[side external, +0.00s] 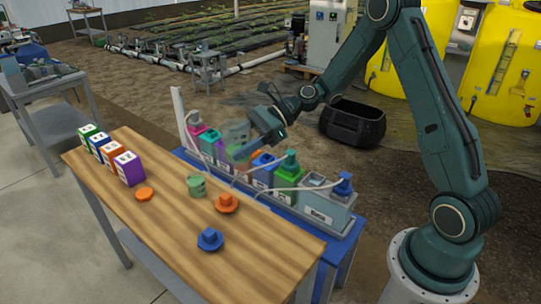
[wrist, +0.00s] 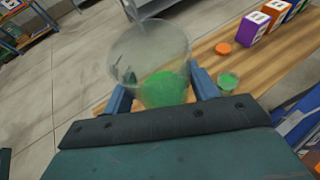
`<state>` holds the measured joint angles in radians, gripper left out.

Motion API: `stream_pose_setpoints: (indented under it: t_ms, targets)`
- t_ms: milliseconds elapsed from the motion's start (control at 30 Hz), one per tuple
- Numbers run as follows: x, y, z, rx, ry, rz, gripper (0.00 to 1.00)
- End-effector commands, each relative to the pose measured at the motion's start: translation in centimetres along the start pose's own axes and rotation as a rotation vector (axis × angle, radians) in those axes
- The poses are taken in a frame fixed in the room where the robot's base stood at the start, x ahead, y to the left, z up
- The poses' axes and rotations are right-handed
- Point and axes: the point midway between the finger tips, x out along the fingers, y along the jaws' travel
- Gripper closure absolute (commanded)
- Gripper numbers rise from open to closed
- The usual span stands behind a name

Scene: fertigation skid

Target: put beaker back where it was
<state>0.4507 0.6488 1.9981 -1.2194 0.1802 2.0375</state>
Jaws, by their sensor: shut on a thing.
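The clear beaker (wrist: 150,48) is held between the two blue fingers of my gripper (wrist: 160,90), with green material at its bottom. In the side view the see-through beaker (side external: 236,132) is up in the air, tilted, at the end of my gripper (side external: 256,140). It overlaps the row of coloured bottles in the picture, so its exact height above them is hard to tell. My gripper is shut on it. The beaker's former place cannot be picked out in these frames.
On the wooden table (side external: 125,235) are a small green jar (side external: 196,187), an orange disc (side external: 145,194), an orange cap (side external: 227,203), a blue cap (side external: 210,238) and several coloured boxes (side external: 128,168). Bottles with tubes, including a green one (side external: 287,178), line the blue stand. The table's near left is clear.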

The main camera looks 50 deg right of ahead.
Motion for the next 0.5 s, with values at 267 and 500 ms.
stream_pose_setpoints:
  t_ms: [267,500]
  targets:
    - [-0.6,5.1,-1.0,-0.115,0.000,0.275,0.69]
    - [-1.4,7.3,-1.4,-0.167,0.001,0.398,0.69]
